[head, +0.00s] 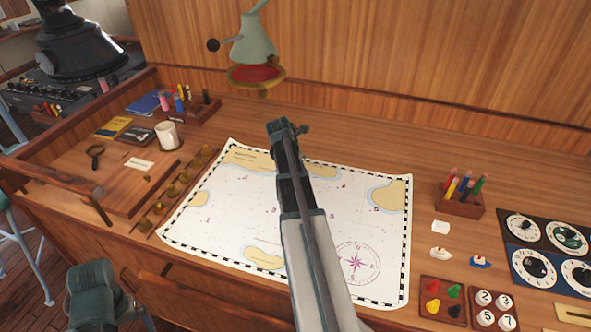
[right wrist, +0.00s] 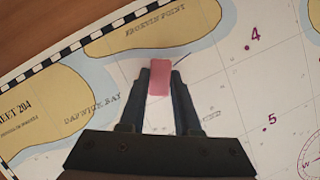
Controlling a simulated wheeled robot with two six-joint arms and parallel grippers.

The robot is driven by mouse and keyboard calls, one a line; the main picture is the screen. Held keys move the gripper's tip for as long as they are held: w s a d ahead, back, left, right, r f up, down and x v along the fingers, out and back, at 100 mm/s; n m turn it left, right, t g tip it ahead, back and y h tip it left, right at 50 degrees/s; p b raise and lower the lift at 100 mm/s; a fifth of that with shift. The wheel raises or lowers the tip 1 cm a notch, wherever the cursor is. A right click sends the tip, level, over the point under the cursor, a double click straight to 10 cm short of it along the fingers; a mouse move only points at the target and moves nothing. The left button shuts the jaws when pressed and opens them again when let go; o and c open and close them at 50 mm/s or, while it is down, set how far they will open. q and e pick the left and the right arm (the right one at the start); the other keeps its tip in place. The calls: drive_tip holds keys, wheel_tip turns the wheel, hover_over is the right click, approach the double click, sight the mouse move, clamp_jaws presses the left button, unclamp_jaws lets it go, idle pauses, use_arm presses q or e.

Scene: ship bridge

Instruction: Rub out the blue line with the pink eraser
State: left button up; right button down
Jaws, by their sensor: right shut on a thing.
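The pink eraser (right wrist: 159,78) is gripped between the two fingers of my right gripper (right wrist: 160,90) in the right wrist view. It is over or on the paper chart (right wrist: 220,85); I cannot tell if it touches. A short dark blue line (right wrist: 183,60) shows just right of the eraser's far end, partly beside the right fingertip. In the head view my right gripper (head: 285,128) is over the upper middle of the chart (head: 225,215) and hides the eraser and the line.
A pen holder (head: 460,203), small boats (head: 480,262) and a tray of colored pieces (head: 443,300) stand right of the chart. A white mug (head: 167,136) and a row of brass pieces (head: 172,190) are left. A green bell-like object (head: 253,45) is behind the gripper.

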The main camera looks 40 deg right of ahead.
drive_tip(key=shift+s+d, duration=0.15)
drive_tip(key=shift+s, duration=0.1)
drive_tip(key=shift+s+d, duration=0.85)
drive_tip(key=shift+s, duration=0.1)
drive_tip(key=shift+s+d, duration=0.8)
drive_tip(key=shift+s, duration=0.15)
drive_tip(key=shift+w+a, duration=0.1)
drive_tip(key=shift+w+a, duration=0.75)
drive_tip(key=shift+w, duration=0.15)
